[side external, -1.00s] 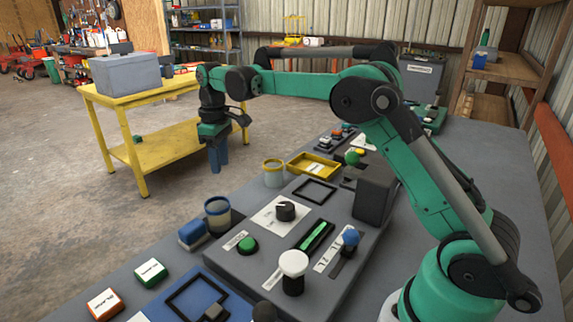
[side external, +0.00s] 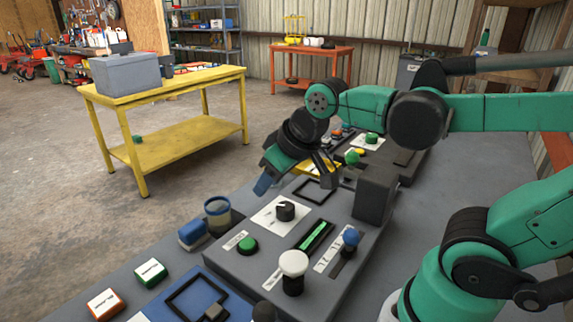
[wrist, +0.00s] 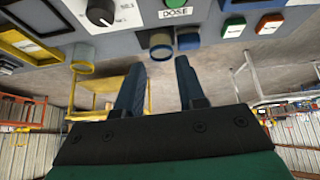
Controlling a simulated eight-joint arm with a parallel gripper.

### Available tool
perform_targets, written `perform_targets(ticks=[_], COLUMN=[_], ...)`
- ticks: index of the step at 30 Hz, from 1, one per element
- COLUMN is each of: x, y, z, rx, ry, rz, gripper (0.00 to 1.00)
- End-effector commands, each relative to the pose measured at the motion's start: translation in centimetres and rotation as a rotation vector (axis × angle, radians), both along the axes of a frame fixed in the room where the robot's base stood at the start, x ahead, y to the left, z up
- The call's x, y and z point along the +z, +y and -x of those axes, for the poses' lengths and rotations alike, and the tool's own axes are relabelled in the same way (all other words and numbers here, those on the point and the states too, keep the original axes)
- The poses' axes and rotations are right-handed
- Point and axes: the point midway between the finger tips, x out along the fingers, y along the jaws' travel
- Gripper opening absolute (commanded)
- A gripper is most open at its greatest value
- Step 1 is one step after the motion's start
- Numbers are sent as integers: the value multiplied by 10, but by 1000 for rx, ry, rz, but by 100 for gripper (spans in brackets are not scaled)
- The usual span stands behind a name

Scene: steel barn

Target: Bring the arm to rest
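My arm reaches in from the right over the grey bench. My gripper (side external: 264,184) is tilted down to the left beyond the console (side external: 225,263), above the bench's far side. In the wrist view the two blue fingers of my gripper (wrist: 160,64) stand apart with nothing between them, so it is open and empty. The side view shows the fingers only small and partly overlapping. In that view my gripper and wrist hide the yellow-rimmed cup, which shows in the wrist view (wrist: 83,67).
The console carries a black knob (side external: 286,210), a green button (side external: 247,245), a white knob (side external: 293,263) and a blue-topped lever (side external: 351,238). A blue-rimmed cup (side external: 218,215) and blue block (side external: 193,235) stand close by. A yellow table (side external: 165,148) is beyond, with open floor between.

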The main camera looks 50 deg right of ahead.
Motion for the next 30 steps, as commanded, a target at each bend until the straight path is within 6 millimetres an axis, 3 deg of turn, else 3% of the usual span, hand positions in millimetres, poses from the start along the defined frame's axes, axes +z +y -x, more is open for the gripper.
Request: perform_targets(ticks=[6,30], x=[-19,-20], y=[3,3], z=[20,20], rx=[-33,-35], ry=[-67,-71], rz=[-26,-29], gripper=[34,34])
